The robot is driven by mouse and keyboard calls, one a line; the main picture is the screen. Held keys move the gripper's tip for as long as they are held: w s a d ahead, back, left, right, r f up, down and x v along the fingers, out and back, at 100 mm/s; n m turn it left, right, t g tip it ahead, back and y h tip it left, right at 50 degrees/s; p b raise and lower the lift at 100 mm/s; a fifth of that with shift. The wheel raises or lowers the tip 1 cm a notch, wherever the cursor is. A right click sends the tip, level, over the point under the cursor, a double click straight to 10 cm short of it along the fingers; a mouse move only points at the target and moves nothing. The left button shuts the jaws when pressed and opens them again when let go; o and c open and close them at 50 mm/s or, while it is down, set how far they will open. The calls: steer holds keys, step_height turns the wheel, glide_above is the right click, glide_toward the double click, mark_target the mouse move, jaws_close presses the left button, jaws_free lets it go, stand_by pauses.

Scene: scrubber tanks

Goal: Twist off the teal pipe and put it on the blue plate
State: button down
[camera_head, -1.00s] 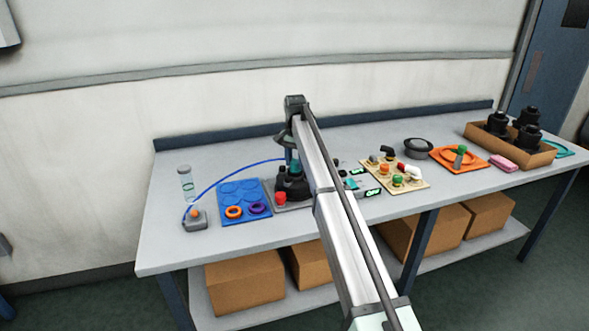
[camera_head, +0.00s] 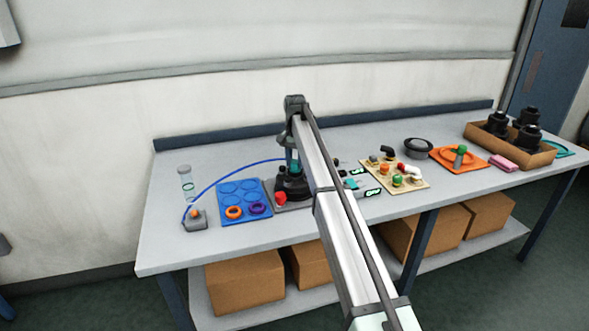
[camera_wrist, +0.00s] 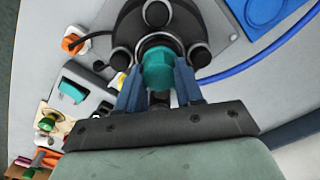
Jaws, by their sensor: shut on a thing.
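The teal pipe (camera_wrist: 158,72) stands at the black scrubber unit (camera_wrist: 160,18) in the wrist view. My gripper (camera_wrist: 158,82) is shut on the pipe, with one blue finger on each side of it. In the head view the teal pipe (camera_head: 293,164) shows as a small upright piece above the black unit (camera_head: 291,184), partly hidden by my arm. Whether its lower end is still joined to the unit cannot be told. The blue plate (camera_head: 232,212) lies left of the unit, with round recesses and an orange ring (camera_head: 234,212) and a purple ring (camera_head: 258,208) on its front part.
A blue hose (camera_head: 228,173) arches from a small grey box (camera_head: 195,220) toward the unit. A clear cylinder (camera_head: 186,180) stands at the left. Right of my arm are a beige valve board (camera_head: 408,182), an orange plate (camera_head: 476,163) and a cardboard tray (camera_head: 510,154).

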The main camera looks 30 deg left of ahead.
steer(key=shift+n, duration=0.8)
steer(key=shift+n, duration=0.7)
steer(key=shift+n, duration=0.3)
jaws_free()
stand_by(0.8)
steer(key=shift+r, duration=3.5)
